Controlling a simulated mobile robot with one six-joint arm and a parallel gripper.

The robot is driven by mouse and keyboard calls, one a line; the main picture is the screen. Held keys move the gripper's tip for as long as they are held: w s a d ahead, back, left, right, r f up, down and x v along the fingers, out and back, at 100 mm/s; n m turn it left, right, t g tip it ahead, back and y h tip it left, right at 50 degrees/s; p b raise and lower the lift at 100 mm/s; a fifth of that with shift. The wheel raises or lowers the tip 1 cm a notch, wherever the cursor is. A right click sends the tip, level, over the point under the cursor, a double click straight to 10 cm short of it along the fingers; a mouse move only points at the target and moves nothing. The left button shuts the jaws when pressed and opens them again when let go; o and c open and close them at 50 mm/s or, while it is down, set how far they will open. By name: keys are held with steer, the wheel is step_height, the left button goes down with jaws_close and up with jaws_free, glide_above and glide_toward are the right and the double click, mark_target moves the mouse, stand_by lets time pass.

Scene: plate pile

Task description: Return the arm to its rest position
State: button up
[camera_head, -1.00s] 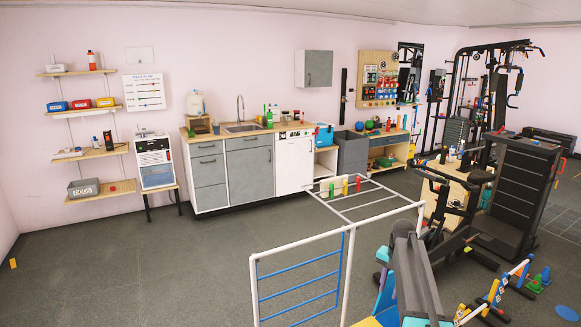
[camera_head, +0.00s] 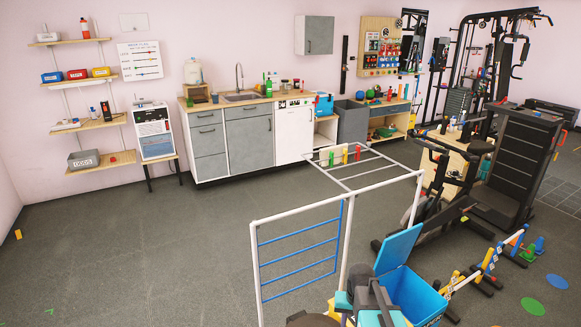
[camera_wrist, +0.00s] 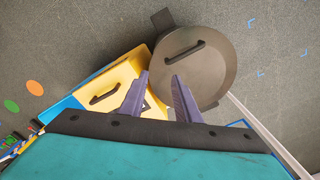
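My gripper (camera_wrist: 159,82) shows in the wrist view with its two purple fingers spread apart and nothing between them. It points down over a round grey lid (camera_wrist: 208,78) with a black handle and a yellow box (camera_wrist: 112,78) with a dark handle. I cannot tell the height above them. In the head view my dark arm is folded low at the bottom centre, and its fingers cannot be made out there. No plate can be made out in either view.
An open blue bin (camera_head: 425,300) stands just right of my arm. A white frame with blue rungs (camera_head: 300,262) stands close in front. Small hurdles (camera_head: 483,268) and exercise machines (camera_head: 515,170) fill the right.

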steer(key=s+a+f+n+g+b, duration=0.1)
steer(key=s+f+b, duration=0.9)
steer(key=s+f, duration=2)
steer(key=s+a+g, duration=0.1)
steer(key=a+g, duration=0.1)
steer(key=g, duration=0.2)
steer(key=shift+s+f+n+g, duration=0.25)
steer(key=shift+s+n+g, duration=0.05)
steer(key=shift+s+n, duration=0.1)
steer(key=shift+a, duration=0.1)
